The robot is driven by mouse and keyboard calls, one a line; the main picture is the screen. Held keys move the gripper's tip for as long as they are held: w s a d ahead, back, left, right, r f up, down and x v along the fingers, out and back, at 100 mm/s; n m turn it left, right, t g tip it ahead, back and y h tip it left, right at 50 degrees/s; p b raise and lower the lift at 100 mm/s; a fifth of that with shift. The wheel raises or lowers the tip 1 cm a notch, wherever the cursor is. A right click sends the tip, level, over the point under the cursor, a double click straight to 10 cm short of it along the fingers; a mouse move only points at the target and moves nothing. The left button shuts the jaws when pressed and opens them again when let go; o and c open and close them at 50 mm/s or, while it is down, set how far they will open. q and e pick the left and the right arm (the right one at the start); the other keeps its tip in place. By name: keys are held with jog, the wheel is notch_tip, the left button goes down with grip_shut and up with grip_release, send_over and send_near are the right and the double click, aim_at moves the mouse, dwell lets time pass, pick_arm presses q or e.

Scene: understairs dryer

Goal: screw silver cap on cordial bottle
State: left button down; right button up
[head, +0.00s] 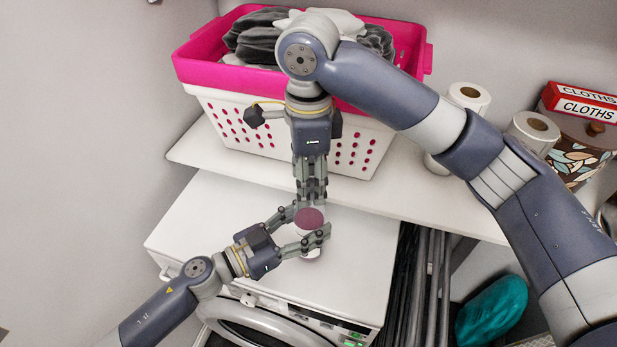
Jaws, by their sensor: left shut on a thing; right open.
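The cordial bottle (309,218) stands over the white dryer top, showing as a purple-red round shape with a pale part below it. My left gripper (308,232) is shut on the bottle, with fingers on either side of it. My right gripper (312,198) points down from above, with its fingertips just behind and above the purple-red part. It is open; whether it touches the bottle I cannot tell. I cannot make out the silver cap clearly; the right fingers and the bottle may hide it.
The white dryer top (215,225) is otherwise clear. Behind it, a shelf (440,200) holds a pink and white laundry basket (215,75) with clothes, paper rolls (468,97), a patterned tin (580,160) and a red CLOTHS box (582,102). A teal bag (492,312) lies at lower right.

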jog(key=shift+r, duration=1.95)
jog(key=shift+c, duration=0.4)
